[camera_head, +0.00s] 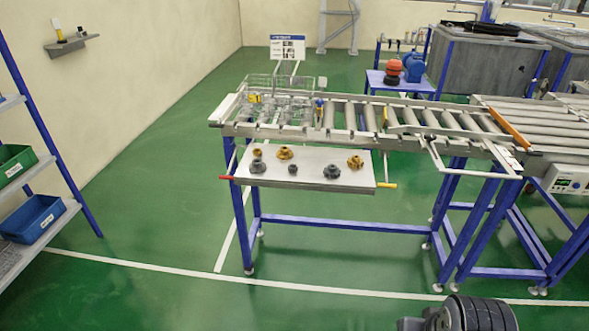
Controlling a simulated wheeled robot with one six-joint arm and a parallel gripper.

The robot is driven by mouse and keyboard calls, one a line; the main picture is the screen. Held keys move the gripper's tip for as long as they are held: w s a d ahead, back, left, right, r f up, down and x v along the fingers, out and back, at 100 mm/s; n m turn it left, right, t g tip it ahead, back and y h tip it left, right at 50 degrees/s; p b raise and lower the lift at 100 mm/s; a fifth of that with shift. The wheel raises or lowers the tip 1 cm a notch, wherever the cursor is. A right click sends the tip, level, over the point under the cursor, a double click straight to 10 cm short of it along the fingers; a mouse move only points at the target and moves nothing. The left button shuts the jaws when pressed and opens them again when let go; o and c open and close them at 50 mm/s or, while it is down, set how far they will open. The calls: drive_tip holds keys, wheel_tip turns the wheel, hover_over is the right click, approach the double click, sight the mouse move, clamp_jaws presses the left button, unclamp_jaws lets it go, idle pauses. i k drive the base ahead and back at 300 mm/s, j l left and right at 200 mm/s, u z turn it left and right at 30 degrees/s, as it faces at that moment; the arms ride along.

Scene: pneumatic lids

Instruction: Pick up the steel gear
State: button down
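A grey metal shelf (308,181) below the front of the roller conveyor holds several small toothed or flanged parts. Three are dark grey and steel-like: one at the left (258,166), a smaller one in the middle (292,169) and a wider one right of it (332,171). The others are brass-coloured, including one at the back (284,153) and one at the right (355,162). At this size I cannot tell which grey part is the steel gear. A dark ribbed part of my arm shows at the bottom right, well away from the shelf. My gripper's fingers are not visible.
The roller conveyor (349,117) stands on blue legs behind and above the shelf, with a clear rack (283,105) at its left end. Blue (33,218) and green (15,163) bins sit on a left rack. The green floor (190,290) in front is clear.

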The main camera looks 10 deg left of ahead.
sight(331, 171)
drive_tip(key=i+l+u, duration=0.4)
drive_tip(key=i+l, duration=0.15)
drive_tip(key=i+l+u, duration=0.45)
drive_tip(key=l, duration=0.25)
drive_tip(key=i, duration=0.1)
